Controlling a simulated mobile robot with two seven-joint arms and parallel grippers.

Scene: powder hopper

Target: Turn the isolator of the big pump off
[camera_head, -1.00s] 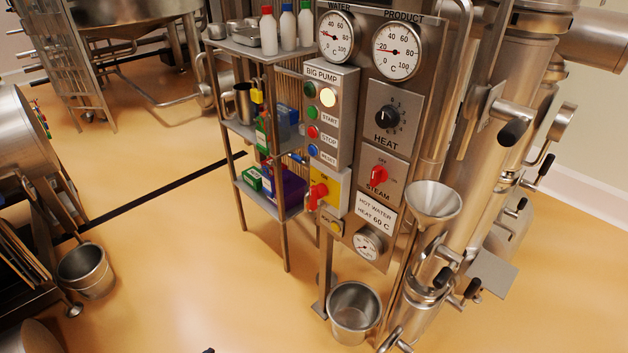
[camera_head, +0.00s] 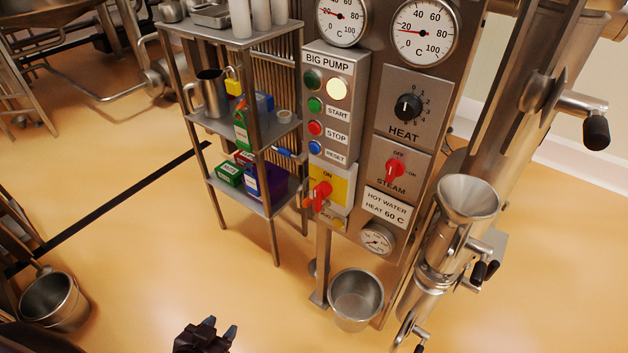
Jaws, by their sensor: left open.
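The big pump's isolator (camera_head: 320,194) is a red handle on a yellow plate marked ON, low on the grey BIG PUMP panel (camera_head: 343,64). The handle stands close to upright, its upper end near the ON mark. Above it are START, STOP and RESET buttons, and the pale yellow lamp (camera_head: 337,89) looks lit. My left gripper (camera_head: 220,327) is at the bottom edge, open and empty, well below and left of the isolator and apart from it. My right gripper is not in view.
A shelf rack (camera_head: 277,207) with a jug and boxes stands just left of the panel. A red STEAM knob (camera_head: 395,170) and black HEAT knob (camera_head: 408,107) are to the right. A steel bucket (camera_head: 356,300) is below. The floor left of it is clear.

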